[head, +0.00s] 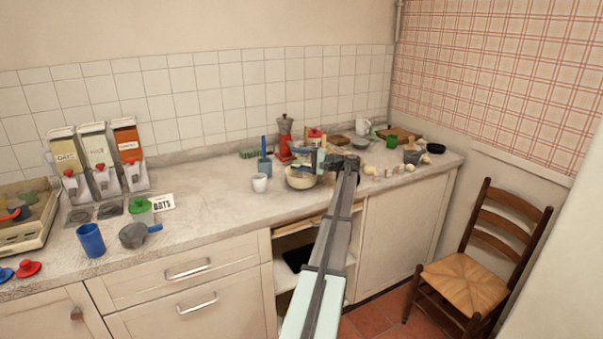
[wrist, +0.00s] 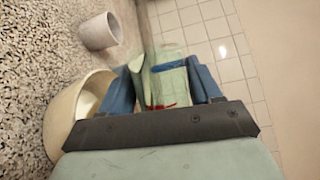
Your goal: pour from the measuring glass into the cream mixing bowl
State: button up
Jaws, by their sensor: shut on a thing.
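The cream mixing bowl (head: 300,181) stands on the counter below my gripper (head: 318,160). In the wrist view the bowl (wrist: 68,118) is at the left, its opening partly covered by my gripper. My gripper (wrist: 164,80) has its blue fingers shut on the clear, greenish measuring glass (wrist: 168,82), which has red and blue patches. The glass is above the counter, close to the bowl. The wrist view is turned on its side, and I cannot tell how far the glass is tilted or what is in it.
A white cup (head: 259,183) stands left of the bowl; a container (head: 265,166) with a blue-handled tool and a red moka pot (head: 284,140) stand behind. Several small items crowd the counter to the right. The counter's front left of the cup is mostly clear.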

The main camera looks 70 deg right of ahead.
jog(key=shift+d+r+m, duration=0.4)
jog(key=shift+r+m, duration=0.05)
jog(key=shift+m, duration=0.65)
dwell(0.5)
jog(key=shift+d+f+m, duration=0.2)
jog(key=shift+f+m, duration=0.1)
jog(key=shift+m, duration=0.2)
jog(key=shift+a+r+n, duration=0.2)
jog(key=shift+a+n, duration=0.2)
jog(key=shift+n, duration=0.3)
jog(key=shift+a+f+n, duration=0.15)
jog(key=shift+f+n, duration=0.1)
jog(key=shift+n, duration=0.35)
jog(key=shift+a+f+n, duration=0.15)
jog(key=shift+f+n, duration=0.05)
jog(key=shift+n, duration=0.4)
jog(key=shift+f, duration=0.1)
